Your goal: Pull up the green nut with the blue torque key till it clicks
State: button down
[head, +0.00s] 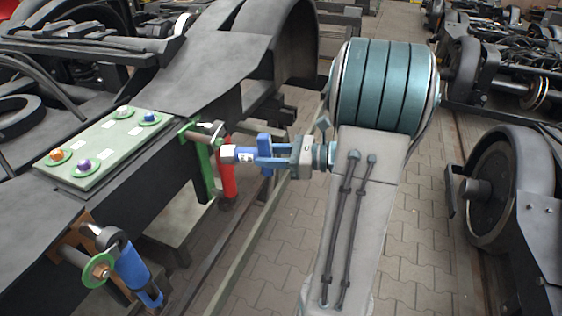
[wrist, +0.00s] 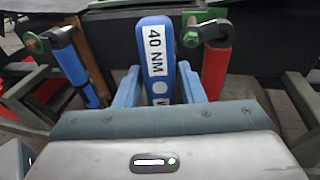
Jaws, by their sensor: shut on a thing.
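My gripper (head: 266,153) is shut on a blue key (head: 243,154); in the wrist view the key (wrist: 156,55) stands between both pale blue fingers, with a white "40 NM" label facing the camera. The key's working end is not clearly visible.
A wheel (head: 492,185) stands right; paving lies between.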

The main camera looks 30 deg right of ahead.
aim_at(257, 152)
jog(key=d+f+m+t+h, duration=0.1)
jog(key=d+f+m+t, duration=0.1)
jog(key=d+t, duration=0.1)
jog(key=shift+w+d+f+h, duration=0.1)
jog(key=shift+d+f+h, duration=0.05)
jog(key=shift+h, duration=0.25)
jog(key=shift+x, duration=3.25)
jog(key=shift+r+m+p, duration=0.3)
jog(key=shift+m+p, duration=0.1)
jog(key=shift+p, duration=0.25)
jog(key=shift+m+p, duration=0.6)
jog(key=shift+p, duration=0.2)
jog(key=shift+f, duration=0.15)
